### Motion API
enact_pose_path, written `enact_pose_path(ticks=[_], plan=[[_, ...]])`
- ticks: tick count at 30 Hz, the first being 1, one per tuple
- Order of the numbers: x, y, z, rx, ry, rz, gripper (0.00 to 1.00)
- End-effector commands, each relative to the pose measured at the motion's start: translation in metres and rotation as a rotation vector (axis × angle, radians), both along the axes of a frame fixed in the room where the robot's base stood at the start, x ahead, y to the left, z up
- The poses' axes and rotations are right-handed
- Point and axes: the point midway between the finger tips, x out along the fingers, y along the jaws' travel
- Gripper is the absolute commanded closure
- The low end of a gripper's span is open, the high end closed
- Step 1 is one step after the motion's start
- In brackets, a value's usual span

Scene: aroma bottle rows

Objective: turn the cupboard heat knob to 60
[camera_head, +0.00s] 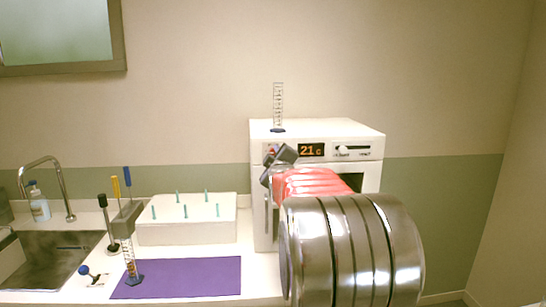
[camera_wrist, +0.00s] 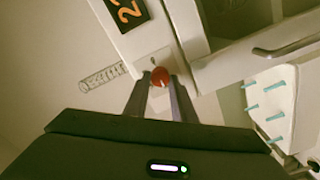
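The cupboard (camera_head: 320,130) is a white box-shaped unit on the counter, with a front panel along its top. Its display (camera_head: 311,150) reads 21 c in orange. The red heat knob (camera_wrist: 159,77) sits on the panel beside the display (camera_wrist: 128,12); in the head view my gripper mostly hides it. My gripper (camera_wrist: 160,77) has one finger on each side of the knob, with the fingertips very close to it. I cannot tell whether they press on it. In the head view my gripper (camera_head: 275,158) is at the panel's left end.
A graduated cylinder (camera_head: 278,108) stands on top of the cupboard.

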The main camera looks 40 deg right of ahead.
Motion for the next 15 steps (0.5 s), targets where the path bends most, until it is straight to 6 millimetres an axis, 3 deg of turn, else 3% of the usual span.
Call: enact_pose_path(ticks=[8,15], plan=[[0.0006,0.0008,-0.0024,0.001,0.004,0.001,0.99],[0.0018,0.003,-0.0033,0.013,-0.001,0.004,0.99]])
